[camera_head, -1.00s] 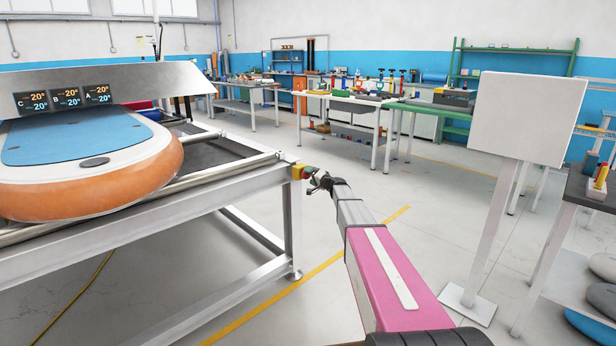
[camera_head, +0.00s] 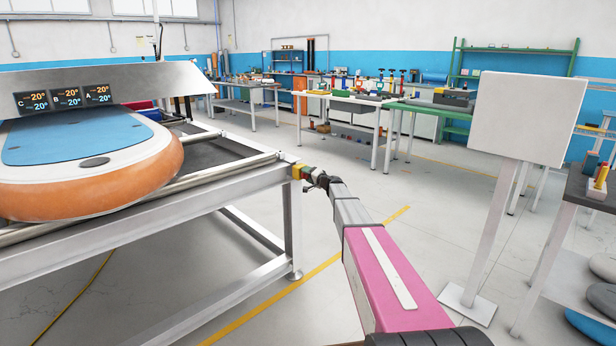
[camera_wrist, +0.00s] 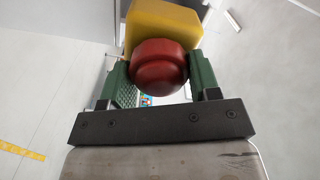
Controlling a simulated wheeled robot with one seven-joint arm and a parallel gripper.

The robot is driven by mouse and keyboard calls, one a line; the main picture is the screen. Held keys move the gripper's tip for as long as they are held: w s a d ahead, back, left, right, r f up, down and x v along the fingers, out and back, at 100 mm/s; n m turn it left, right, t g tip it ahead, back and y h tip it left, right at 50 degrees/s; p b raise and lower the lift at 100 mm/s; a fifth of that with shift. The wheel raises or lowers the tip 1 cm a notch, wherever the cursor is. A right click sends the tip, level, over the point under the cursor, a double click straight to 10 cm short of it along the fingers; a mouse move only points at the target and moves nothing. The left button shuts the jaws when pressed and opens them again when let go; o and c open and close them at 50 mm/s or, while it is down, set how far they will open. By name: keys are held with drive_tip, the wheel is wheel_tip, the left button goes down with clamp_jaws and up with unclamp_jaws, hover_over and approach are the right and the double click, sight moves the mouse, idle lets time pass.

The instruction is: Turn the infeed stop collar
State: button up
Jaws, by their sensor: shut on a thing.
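The infeed stop collar (camera_wrist: 158,68) is a rounded red knob on a yellow box (camera_wrist: 160,24), seen in the wrist view. In the head view the yellow box (camera_head: 297,171) sits at the near right corner of the metal frame table. My gripper (camera_wrist: 159,72) has its two green fingers on either side of the red collar and is shut on it. In the head view my gripper (camera_head: 316,177) is up against the box from the right. The exact finger contact is partly hidden by the dark gripper body and too small to tell in the head view.
The frame table (camera_head: 200,187) carries an orange-edged board (camera_head: 120,185) and a panel of displays (camera_head: 100,85). A white sign board (camera_head: 530,118) on a stand is at the right. Open floor lies around my arm.

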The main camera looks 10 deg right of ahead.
drive_tip(key=shift+f+m, duration=0.1)
drive_tip(key=shift+m, duration=2.7)
drive_tip(key=o, duration=0.9)
drive_tip(key=shift+s+d, duration=0.1)
drive_tip(key=v, duration=1)
drive_tip(key=shift+s+d, duration=0.15)
drive_tip(key=shift+s, duration=0.05)
